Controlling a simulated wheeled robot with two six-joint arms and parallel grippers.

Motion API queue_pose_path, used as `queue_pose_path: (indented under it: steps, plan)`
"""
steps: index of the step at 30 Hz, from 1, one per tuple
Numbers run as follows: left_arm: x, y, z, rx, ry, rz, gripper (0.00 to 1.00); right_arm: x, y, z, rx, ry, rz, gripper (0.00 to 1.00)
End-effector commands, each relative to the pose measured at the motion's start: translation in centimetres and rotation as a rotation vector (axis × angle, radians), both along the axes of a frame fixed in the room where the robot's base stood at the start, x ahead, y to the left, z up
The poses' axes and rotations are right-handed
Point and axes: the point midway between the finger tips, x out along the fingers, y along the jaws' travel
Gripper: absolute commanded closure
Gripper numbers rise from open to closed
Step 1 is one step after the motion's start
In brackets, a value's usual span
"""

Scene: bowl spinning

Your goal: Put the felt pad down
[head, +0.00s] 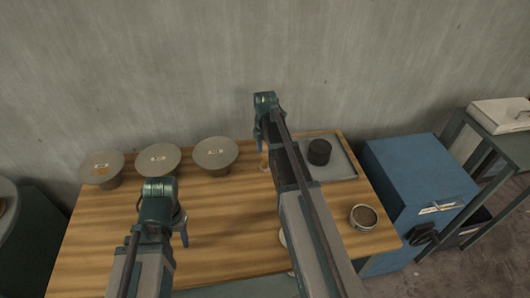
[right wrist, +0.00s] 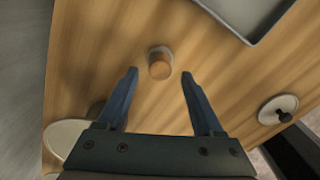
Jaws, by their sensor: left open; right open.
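A small cylinder with a grey top and orange-brown side (right wrist: 160,63), which may be the felt pad, stands on the wooden table in the right wrist view. It also shows in the head view (head: 263,161), partly hidden by my right arm. My right gripper (right wrist: 160,76) is open. Its fingertips lie on either side of the cylinder's near end, with a gap on both sides and nothing held. My left gripper (head: 177,228) is open above the left part of the table, and its fingertips are partly hidden.
A grey tray (head: 341,164) holding a dark round block (head: 319,151) lies right of my right arm.

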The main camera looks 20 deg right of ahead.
Motion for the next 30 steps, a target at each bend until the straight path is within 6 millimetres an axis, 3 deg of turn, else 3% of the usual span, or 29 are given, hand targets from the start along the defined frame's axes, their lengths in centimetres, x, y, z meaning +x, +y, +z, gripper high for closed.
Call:
queue_pose_path:
  steps: [1,12,23,26,30]
  plan:
    - [0.0,0.0,1.7,0.000,0.000,0.000,0.50,0.0,0.0,1.6,0.000,0.000,0.000,0.32]
    - [0.0,0.0,6.9,0.000,0.000,0.000,0.50,0.0,0.0,6.9,0.000,0.000,0.000,0.32]
    - [0.0,0.0,7.8,0.000,0.000,0.000,0.50,-0.2,0.3,7.8,0.000,0.001,-0.008,0.32]
    - [0.0,0.0,7.7,0.000,0.000,0.000,0.50,-0.9,1.9,7.8,-0.004,0.003,-0.059,0.32]
    - [0.0,0.0,7.7,0.000,0.000,0.000,0.50,-3.2,6.3,7.8,-0.014,0.011,-0.224,0.32]
